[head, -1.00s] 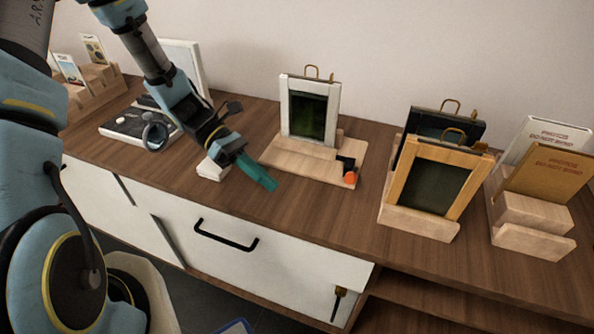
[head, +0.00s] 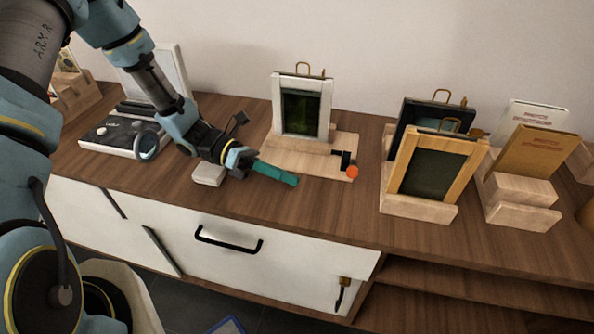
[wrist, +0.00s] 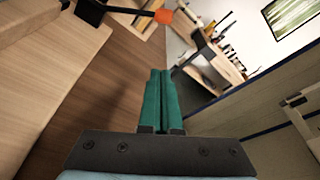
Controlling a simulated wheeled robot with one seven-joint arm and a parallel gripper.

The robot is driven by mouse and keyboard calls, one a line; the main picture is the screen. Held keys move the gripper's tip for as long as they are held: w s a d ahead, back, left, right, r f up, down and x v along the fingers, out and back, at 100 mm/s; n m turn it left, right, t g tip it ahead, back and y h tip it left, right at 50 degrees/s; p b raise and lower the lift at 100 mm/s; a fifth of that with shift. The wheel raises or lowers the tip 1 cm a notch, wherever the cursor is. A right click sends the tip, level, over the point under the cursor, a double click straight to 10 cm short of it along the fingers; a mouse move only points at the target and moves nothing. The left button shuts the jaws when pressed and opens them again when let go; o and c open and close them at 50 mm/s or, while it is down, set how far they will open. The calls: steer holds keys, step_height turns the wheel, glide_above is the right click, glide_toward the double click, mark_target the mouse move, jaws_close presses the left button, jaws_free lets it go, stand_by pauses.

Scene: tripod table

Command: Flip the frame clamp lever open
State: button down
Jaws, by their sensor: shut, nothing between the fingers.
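The frame clamp lever (head: 340,154) is a short dark arm with an orange tip (head: 352,172), at the right end of a light wooden base (head: 300,158). The lever also shows in the wrist view (wrist: 128,10), with its orange tip (wrist: 163,16) near the top edge. A white picture frame (head: 276,102) with a dark green pane stands upright on the base. My gripper (head: 294,180) has green fingers, shut and empty. It is in front of the base, left of the orange tip and apart from it. The fingers (wrist: 161,74) point forward in the wrist view.
A small white block (head: 208,174) lies beside my wrist. A wooden frame (head: 398,170) and a dark frame behind it stand to the right, with photo holders (head: 520,212) beyond.

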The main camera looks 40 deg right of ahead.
steer(key=p+x, duration=0.1)
steer(key=x, duration=0.1)
steer(key=p+x, duration=0.1)
steer(key=x, duration=0.5)
steer(key=shift+s+d+r+p, duration=0.1)
steer(key=shift+s+r+p, duration=0.2)
steer(key=shift+p, duration=0.1)
steer(key=shift+w+d+r+p, duration=0.15)
steer(key=shift+d+r+p, duration=0.45)
steer(key=shift+d+r, duration=0.65)
steer(key=shift+d, duration=0.05)
